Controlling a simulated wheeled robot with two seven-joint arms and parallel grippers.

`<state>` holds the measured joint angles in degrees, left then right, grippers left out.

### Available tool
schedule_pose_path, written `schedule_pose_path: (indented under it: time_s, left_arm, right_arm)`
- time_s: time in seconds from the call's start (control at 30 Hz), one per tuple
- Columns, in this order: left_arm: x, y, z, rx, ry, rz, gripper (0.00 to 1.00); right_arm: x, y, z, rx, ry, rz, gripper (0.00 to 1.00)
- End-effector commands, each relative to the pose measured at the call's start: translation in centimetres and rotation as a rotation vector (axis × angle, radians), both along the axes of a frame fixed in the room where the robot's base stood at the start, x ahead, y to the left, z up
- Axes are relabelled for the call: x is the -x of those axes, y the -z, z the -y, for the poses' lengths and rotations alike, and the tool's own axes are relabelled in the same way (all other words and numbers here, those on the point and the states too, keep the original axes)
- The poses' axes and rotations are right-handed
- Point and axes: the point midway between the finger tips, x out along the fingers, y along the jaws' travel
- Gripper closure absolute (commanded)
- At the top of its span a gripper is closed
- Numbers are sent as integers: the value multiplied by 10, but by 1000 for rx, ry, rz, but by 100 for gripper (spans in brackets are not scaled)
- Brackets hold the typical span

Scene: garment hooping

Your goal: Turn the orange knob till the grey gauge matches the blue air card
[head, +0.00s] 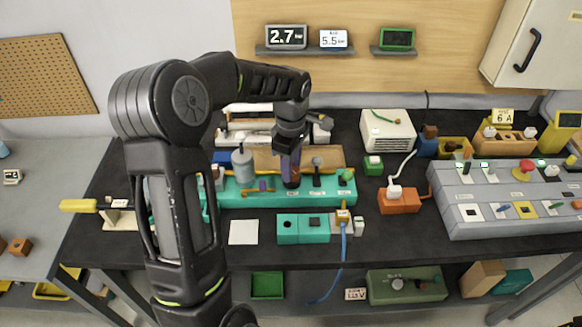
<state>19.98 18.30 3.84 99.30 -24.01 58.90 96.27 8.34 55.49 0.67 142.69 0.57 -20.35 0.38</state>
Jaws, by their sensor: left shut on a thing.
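The grey gauge (286,37) stands on a wall shelf and reads 2.7 bar. The blue air card (334,39) beside it reads 5.5. My left gripper (291,180) points down onto the teal panel (240,194) on the dark bench. It is shut on the orange knob (296,172), of which only a small strip shows between and beside the fingers. The knob's turn angle cannot be read. My right gripper is not in view.
A grey cylinder (242,165) and a black-topped lever (316,168) stand close to the gripper on the panel. Teal boxes (289,229) with a blue cable sit in front. An orange box (399,201) and a grey switch console (490,220) are at right.

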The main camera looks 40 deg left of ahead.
Motion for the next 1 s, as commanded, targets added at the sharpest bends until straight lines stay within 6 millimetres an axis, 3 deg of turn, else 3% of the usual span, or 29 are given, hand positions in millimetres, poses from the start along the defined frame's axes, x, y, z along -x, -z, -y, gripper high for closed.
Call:
schedule_pose_path:
  time_s: [1.0]
  left_arm:
    - [-4, 0, 1, -2, 935, 3, 100]
  right_arm:
    - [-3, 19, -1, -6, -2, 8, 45]
